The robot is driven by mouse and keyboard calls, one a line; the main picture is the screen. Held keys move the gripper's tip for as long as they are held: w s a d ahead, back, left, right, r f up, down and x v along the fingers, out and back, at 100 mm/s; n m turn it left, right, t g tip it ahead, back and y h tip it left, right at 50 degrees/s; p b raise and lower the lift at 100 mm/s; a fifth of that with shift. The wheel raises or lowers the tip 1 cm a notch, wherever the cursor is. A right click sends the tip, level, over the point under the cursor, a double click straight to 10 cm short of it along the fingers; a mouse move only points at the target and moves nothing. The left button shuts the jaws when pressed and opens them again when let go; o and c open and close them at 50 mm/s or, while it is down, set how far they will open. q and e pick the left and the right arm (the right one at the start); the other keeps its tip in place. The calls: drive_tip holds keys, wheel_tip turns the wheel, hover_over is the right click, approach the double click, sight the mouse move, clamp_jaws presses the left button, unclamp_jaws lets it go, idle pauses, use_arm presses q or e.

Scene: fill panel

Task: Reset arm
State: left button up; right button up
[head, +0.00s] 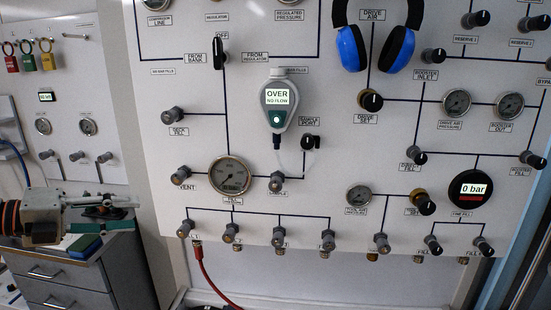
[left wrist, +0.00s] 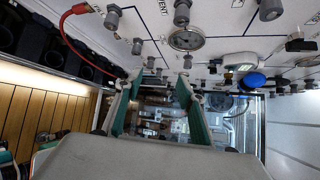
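My left gripper (head: 118,213) is at the left of the head view, in front of a drawer cabinet and left of the fill panel (head: 330,225). Its teal-lined fingers point right and stand apart. In the left wrist view the same gripper (left wrist: 155,98) shows its fingers spread with nothing held between them; the scene beyond shows through the gap. My right gripper is in neither view.
The panel has knobs, gauges (head: 231,175), an analyser reading OVER (head: 277,97) and blue headphones (head: 352,47). A red hose (head: 205,275) hangs from its lower left. The grey drawer cabinet (head: 60,270) stands below my left gripper.

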use_arm(q)
drive_tip(key=s+d+f+n+t+y, duration=0.1)
drive_tip(key=d+f+n+t+y, duration=0.2)
drive_tip(key=f+n, duration=0.75)
drive_tip(key=d+f+n+t, duration=0.4)
drive_tip(key=d+f+n, duration=0.15)
drive_tip(key=f, duration=0.95)
drive_tip(key=s+d+f+n+g+y, duration=0.1)
drive_tip(key=s+f+n+g+y, duration=0.1)
drive_tip(key=s+f+n, duration=0.4)
drive_tip(key=s+d+f+n+g+y, duration=0.2)
drive_tip(key=s+f+n, duration=0.4)
drive_tip(key=s+f, duration=0.9)
wheel_tip(320, 180, down, 5)
drive_tip(key=g+y, duration=0.1)
drive_tip(key=y, duration=0.1)
drive_tip(key=shift+d+r+g+y, duration=0.15)
drive_tip(key=shift+r+g+y, duration=0.05)
drive_tip(key=shift+g+y, duration=0.1)
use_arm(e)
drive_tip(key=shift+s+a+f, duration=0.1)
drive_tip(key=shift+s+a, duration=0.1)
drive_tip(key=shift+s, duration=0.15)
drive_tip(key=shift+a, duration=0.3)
